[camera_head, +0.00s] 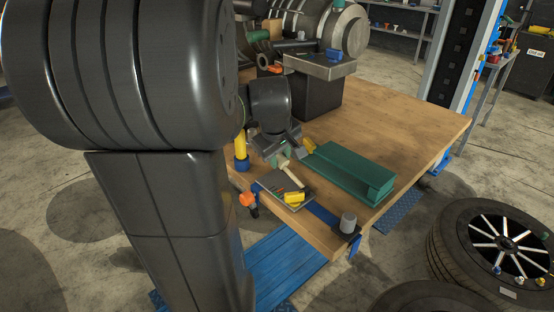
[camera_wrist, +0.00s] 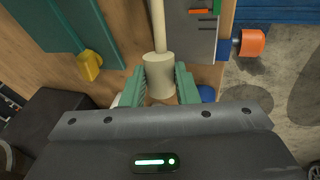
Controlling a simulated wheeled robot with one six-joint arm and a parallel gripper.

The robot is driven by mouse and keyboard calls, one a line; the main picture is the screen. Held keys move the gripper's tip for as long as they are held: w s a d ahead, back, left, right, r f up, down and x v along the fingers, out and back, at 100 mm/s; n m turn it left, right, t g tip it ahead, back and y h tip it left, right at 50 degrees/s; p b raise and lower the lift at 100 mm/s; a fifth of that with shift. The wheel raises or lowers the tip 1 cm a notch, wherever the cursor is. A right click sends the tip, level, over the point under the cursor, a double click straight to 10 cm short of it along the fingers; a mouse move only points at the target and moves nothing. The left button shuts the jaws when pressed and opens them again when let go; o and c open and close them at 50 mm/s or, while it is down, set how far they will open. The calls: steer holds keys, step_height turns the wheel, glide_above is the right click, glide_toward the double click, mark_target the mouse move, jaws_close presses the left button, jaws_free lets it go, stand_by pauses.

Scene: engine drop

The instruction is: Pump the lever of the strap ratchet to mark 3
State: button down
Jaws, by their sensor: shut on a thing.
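The cream lever (camera_head: 292,175) rises from a grey plate (camera_head: 268,187) at the table's near edge. In the wrist view its thin rod (camera_wrist: 159,25) ends in a thicker round grip (camera_wrist: 159,75). My gripper (camera_head: 279,158) is shut on that grip; its green fingers (camera_wrist: 160,84) stand on both sides of it. The grey plate also shows in the wrist view (camera_wrist: 201,50), with short orange and green bars on it. A yellow block (camera_head: 294,197) sits on the plate near the lever's foot. A blue strap (camera_head: 325,217) runs along the edge. I cannot read any mark numbers.
A green tray-like box (camera_head: 348,172) lies right of my gripper, with a yellow piece (camera_head: 308,146) near it. An orange knob (camera_head: 248,199) sticks out at the table edge. A grey cylinder (camera_head: 348,222) stands at the near corner. The wooden table's (camera_head: 415,125) right side is clear.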

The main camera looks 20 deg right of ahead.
mark_target(290, 175)
steer(key=shift+s+d+r+t+y+b, duration=0.25)
steer(key=shift+s+r+t+b, duration=0.15)
steer(key=shift+t+b, duration=0.15)
steer(key=shift+s+d+r+t+y+b, duration=0.2)
steer(key=shift+s+r+t+b, duration=0.2)
steer(key=shift+t, duration=0.25)
steer(key=s+t+b, duration=0.1)
steer(key=b, duration=0.1)
steer(key=s+r+t+b, duration=0.1)
steer(key=b, duration=0.1)
steer(key=shift+d+r+m+t+y+b, duration=0.2)
steer(key=shift+d+m+t+y+b, duration=0.1)
steer(key=shift+d+m+y+b, duration=0.1)
steer(key=shift+s+r+t+b, duration=0.35)
steer(key=shift+t+b, duration=0.15)
steer(key=shift+b, duration=0.4)
steer(key=shift+r, duration=0.1)
steer(key=c, duration=1.1)
jaws_free()
steer(key=shift+d, duration=0.1)
steer(key=v, duration=1.3)
steer(key=shift+s+d+r+p, duration=0.1)
steer(key=shift+s+r+p, duration=0.2)
steer(key=shift+p, duration=0.1)
